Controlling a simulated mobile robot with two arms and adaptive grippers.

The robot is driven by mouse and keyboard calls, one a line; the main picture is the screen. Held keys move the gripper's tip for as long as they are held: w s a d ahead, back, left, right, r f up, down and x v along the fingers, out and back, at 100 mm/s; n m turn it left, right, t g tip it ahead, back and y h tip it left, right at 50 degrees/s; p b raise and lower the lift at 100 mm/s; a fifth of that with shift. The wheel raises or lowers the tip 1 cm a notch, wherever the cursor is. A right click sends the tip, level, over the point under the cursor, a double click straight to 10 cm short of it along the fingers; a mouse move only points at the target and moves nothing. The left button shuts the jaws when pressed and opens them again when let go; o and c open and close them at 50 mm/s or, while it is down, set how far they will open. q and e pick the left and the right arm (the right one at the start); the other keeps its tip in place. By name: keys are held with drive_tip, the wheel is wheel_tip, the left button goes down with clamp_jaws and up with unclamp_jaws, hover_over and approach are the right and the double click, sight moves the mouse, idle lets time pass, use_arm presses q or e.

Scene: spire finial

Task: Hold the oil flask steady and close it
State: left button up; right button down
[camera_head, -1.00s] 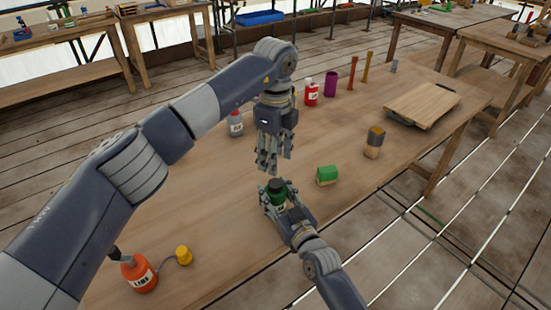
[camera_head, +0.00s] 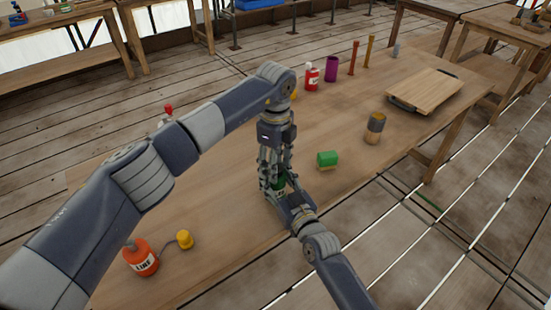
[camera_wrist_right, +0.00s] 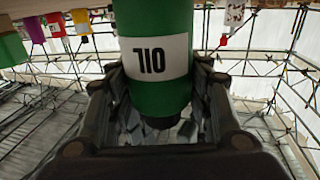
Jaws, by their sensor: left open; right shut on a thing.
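The green oil flask (camera_head: 281,184) stands on the workbench in the head view, largely hidden by both grippers. The right wrist view shows it upside down, with its green body (camera_wrist_right: 155,97), white OIL label (camera_wrist_right: 155,60) and black cap (camera_wrist_right: 160,122). My right gripper (camera_head: 281,193) is shut on the flask, with a finger on each side in the wrist view. My left gripper (camera_head: 273,176) points straight down over the flask top from above, its fingers open around the cap area. Whether the fingers touch the cap is hidden.
A green block (camera_head: 327,159) sits close right of the grippers. A dark-topped can (camera_head: 375,124), wooden board (camera_head: 425,90), red bottle (camera_head: 312,77) and purple cylinder (camera_head: 331,68) stand farther back.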

use_arm(q)
drive_tip(key=shift+c, duration=0.6)
drive_tip(key=c, duration=0.9)
drive_tip(key=o, duration=1.1)
drive_tip(key=shift+c, duration=0.2)
drive_tip(key=shift+r, duration=2.3)
drive_tip(key=shift+o, duration=0.2)
drive_tip(key=o, duration=0.5)
